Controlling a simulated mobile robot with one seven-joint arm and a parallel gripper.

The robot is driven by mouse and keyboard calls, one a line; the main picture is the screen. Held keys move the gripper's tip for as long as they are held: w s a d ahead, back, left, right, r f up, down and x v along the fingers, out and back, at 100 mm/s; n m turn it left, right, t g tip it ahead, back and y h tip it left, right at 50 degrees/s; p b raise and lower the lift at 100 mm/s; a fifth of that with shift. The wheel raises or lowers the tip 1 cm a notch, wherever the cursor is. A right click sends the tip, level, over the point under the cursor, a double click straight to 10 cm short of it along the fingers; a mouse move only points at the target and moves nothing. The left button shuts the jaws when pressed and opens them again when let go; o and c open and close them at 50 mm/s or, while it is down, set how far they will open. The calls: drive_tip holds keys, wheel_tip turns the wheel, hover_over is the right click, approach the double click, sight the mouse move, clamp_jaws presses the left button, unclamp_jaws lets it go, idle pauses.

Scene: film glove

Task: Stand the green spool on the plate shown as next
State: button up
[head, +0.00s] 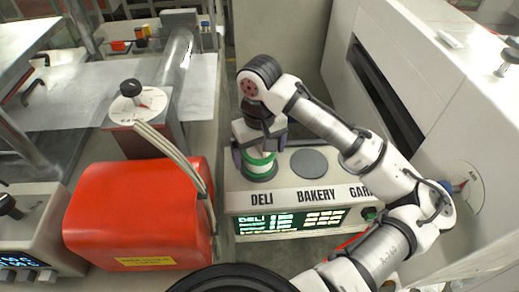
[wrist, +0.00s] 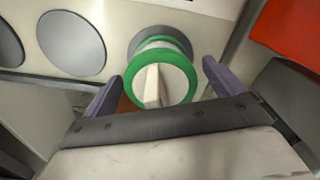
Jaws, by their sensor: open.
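The green spool (head: 259,165), with green rims and a pale core, stands upright on the round plate above the word DELI. My gripper (head: 259,149) is over it, pointing down and open. In the wrist view the spool (wrist: 161,72) sits between the two spread fingers, with a visible gap on each side. The rim of the DELI plate (wrist: 147,36) shows behind it. The grey BAKERY plate (head: 309,162) is bare.
A red rounded machine (head: 140,215) stands close to the left of the plate unit, with a pale bent handle (head: 175,155) beside it. A white cabinet wall (head: 440,90) rises on the right. A metal worktop (head: 70,95) lies at the far left.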

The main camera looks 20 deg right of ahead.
drive_tip(key=shift+r, duration=0.15)
wheel_tip(320, 180, up, 12)
drive_tip(key=shift+r+b, duration=0.1)
drive_tip(key=shift+b, duration=0.35)
idle(0.5)
